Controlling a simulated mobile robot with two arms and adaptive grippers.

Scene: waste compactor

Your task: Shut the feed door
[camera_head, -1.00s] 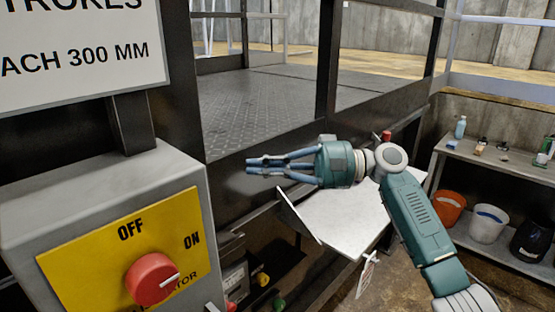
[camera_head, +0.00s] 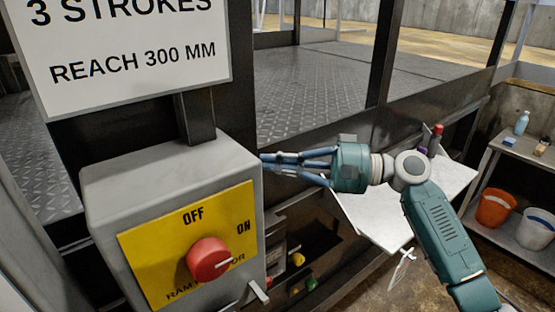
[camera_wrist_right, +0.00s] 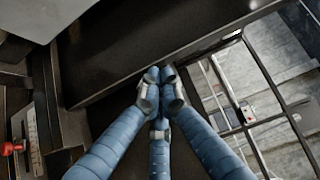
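A pale flat panel (camera_head: 385,215) sticks out from the machine's dark front below my right gripper, with a tag (camera_head: 402,268) hanging at its near edge. It may be the open feed door; I cannot tell for sure. My right gripper (camera_head: 268,166) is in front of the dark frame, above and left of the panel. Its fingers point left and their tips reach the control box's right edge in the picture. In the right wrist view its blue fingers (camera_wrist_right: 157,80) come together at the tips with nothing between them. My left gripper is out of view.
The grey control box (camera_head: 185,165) with a red OFF/ON knob (camera_head: 209,259) stands near at left, under a white sign (camera_head: 130,50). A dark beam (camera_wrist_right: 150,45) lies just beyond the fingertips in the wrist view. A shelf with buckets (camera_head: 497,208) stands at right.

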